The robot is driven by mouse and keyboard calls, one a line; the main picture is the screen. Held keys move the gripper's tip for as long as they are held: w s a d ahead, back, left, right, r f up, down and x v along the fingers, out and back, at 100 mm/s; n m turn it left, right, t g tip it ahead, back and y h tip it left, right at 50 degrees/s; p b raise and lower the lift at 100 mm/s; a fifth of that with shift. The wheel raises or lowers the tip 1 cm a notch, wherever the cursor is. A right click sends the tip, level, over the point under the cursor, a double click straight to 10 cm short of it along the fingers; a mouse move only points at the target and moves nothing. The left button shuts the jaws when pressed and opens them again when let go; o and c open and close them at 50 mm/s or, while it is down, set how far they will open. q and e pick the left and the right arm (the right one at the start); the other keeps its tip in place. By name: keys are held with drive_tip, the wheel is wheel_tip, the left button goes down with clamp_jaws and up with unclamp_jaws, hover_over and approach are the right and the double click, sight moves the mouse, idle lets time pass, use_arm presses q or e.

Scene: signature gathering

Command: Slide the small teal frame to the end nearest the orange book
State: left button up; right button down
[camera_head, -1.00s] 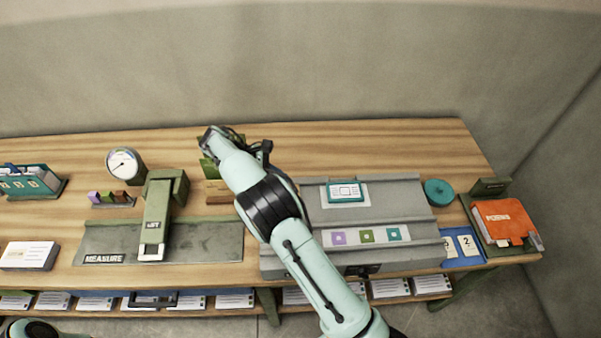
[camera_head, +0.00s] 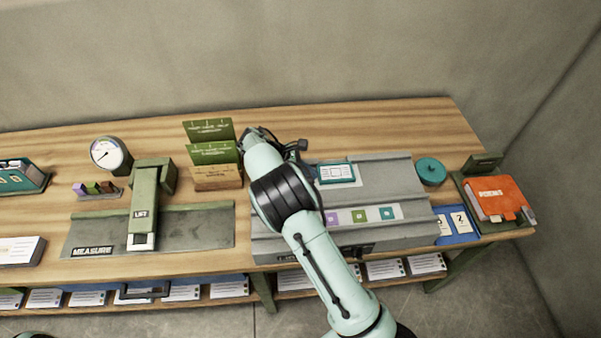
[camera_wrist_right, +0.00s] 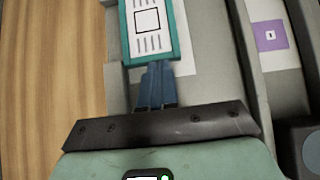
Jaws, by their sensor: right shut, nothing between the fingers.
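The small teal frame (camera_head: 336,173) sits over a white card (camera_head: 322,183) in the upper channel of a grey sloped board (camera_head: 391,177), towards its left end. The orange book (camera_head: 497,193) lies beyond the board's right end. In the right wrist view the frame (camera_wrist_right: 149,27) is at the top, and my right gripper (camera_wrist_right: 158,68) is shut and empty with its blue fingertips at the frame's near short edge. Contact is hard to tell. My left gripper is out of view.
A round teal object (camera_head: 431,171) stands just right of the board. A lower strip holds purple, green and teal swatches (camera_head: 359,215). Left of my arm are green cards on a wooden stand (camera_head: 218,178) and a green lever device (camera_head: 146,205). The upper channel right of the frame looks clear.

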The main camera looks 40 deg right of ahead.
sight(350, 172)
idle(0.3)
drive_tip(key=s+d, duration=0.3)
drive_tip(key=d, duration=0.2)
drive_tip(key=s+d, duration=0.3)
drive_tip(key=d, duration=0.2)
drive_tip(key=s+d, duration=0.3)
drive_tip(key=d, duration=0.3)
drive_tip(key=shift+w, duration=0.1)
drive_tip(key=shift+w+a, duration=0.15)
drive_tip(key=shift+a, duration=0.1)
drive_tip(key=w+a, duration=0.1)
drive_tip(key=a+r, duration=0.1)
drive_tip(key=a, duration=0.1)
drive_tip(key=w+a+p, duration=0.1)
drive_tip(key=shift+w+a+r, duration=0.2)
drive_tip(key=shift+w+r, duration=0.1)
drive_tip(key=v, duration=0.7)
drive_tip(key=shift+s+p, duration=0.15)
drive_tip(key=shift+p, duration=0.15)
drive_tip(key=shift+a+r, duration=0.25)
drive_tip(key=shift+r, duration=0.05)
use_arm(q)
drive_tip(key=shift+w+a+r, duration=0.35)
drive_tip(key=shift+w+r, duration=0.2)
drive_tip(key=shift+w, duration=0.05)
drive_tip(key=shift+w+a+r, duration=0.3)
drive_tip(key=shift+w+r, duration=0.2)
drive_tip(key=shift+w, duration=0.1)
